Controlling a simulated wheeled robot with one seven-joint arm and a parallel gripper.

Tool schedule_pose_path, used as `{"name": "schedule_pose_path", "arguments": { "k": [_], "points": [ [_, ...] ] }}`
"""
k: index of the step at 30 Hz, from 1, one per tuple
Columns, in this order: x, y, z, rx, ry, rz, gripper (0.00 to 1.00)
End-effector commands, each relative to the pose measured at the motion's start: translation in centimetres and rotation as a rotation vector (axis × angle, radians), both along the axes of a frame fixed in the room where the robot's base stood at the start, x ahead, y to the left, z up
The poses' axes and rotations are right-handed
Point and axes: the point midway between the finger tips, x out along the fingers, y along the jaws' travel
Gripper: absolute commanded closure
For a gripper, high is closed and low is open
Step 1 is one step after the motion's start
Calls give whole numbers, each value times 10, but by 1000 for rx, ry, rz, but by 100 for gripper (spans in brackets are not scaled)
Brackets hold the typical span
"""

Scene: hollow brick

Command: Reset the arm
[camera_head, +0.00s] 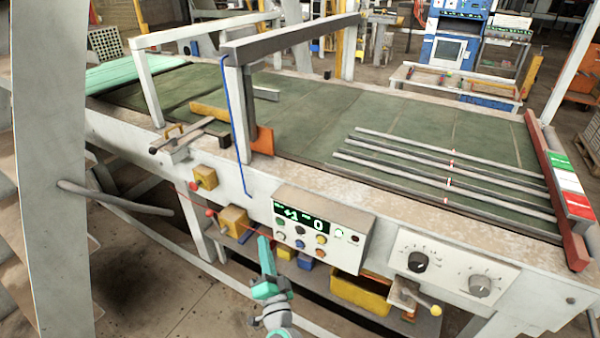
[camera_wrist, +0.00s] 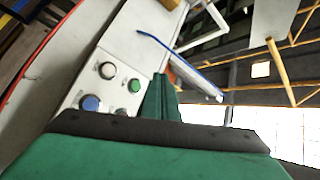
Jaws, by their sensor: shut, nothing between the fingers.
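My gripper (camera_head: 264,241) is green and stands in front of the machine's control box in the head view, at the lower middle. Its fingers point up and are shut with nothing between them. In the wrist view my gripper's fingers (camera_wrist: 161,85) are together beside the control panel. The control box (camera_head: 345,242) has a display reading "+1" and "0" above several coloured buttons. The wrist view shows a green button (camera_wrist: 135,86) and a blue button (camera_wrist: 90,103) to the left of the fingers. I cannot tell whether a finger touches the box.
A long machine bed (camera_head: 300,110) with several metal bars (camera_head: 420,150) lies behind the box. A knob panel (camera_head: 450,265) is to the right. A yellow-tipped lever (camera_head: 435,310) sticks out below it. A yellow block (camera_head: 234,221) sits left of the box. A grey post (camera_head: 50,170) rises at the left.

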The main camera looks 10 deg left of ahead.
Motion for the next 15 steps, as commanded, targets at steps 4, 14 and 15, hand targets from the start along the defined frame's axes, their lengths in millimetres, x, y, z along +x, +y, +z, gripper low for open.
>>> {"name": "schedule_pose_path", "arguments": {
  "k": [4,14,15],
  "points": [
    [-5,-5,-7,-13,7,-12,100],
    [-86,-67,-79,-209,72,-165,100],
    [-99,-75,-87,-239,80,-184,100]
  ]
}}
